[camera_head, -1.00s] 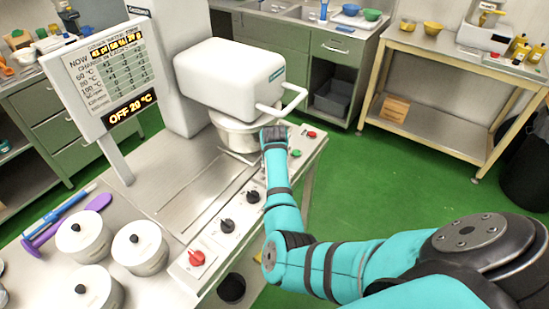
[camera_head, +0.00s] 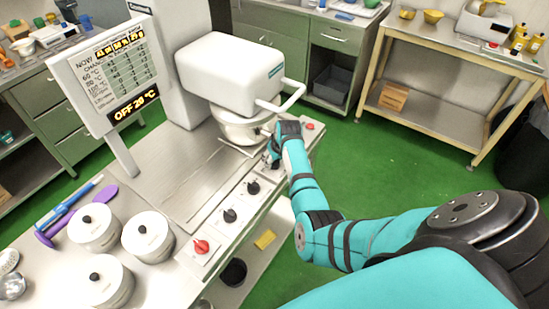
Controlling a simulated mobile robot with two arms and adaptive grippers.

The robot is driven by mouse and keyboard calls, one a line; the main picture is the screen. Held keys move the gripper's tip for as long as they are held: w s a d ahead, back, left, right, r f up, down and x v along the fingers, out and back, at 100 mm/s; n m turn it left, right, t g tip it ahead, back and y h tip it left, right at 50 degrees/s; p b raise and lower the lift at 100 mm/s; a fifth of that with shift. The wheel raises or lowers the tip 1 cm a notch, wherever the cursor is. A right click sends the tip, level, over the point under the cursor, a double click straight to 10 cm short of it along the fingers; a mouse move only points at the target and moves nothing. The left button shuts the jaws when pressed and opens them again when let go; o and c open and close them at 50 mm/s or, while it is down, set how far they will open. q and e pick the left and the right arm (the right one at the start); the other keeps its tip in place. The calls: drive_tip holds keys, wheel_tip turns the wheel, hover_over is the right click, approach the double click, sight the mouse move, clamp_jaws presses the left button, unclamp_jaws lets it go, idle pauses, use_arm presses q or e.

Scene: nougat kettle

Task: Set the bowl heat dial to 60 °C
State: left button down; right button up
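The machine's control panel has a red knob (camera_head: 201,246) and two black dials, a nearer one (camera_head: 230,215) and a farther one (camera_head: 253,187). I cannot read their labels, so which is the bowl heat dial is unclear. The display board (camera_head: 110,75) reads "OFF 20 °C" at its bottom. My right gripper (camera_head: 271,157) is low at the far part of the panel, beyond the farther black dial and beside the bowl (camera_head: 238,128). Its fingers are small and partly hidden by my wrist; opening and contact cannot be told. My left gripper is out of view.
The white mixer head (camera_head: 230,72) and its bar handle (camera_head: 290,95) stand close to my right gripper. A red button (camera_head: 310,126) shows past my wrist. Lidded white pots (camera_head: 148,237) stand at the left. The green floor (camera_head: 375,160) to the right is clear.

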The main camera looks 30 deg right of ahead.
drive_tip(key=o, duration=1.2)
drive_tip(key=shift+c, duration=0.2)
drive_tip(key=v, duration=1.2)
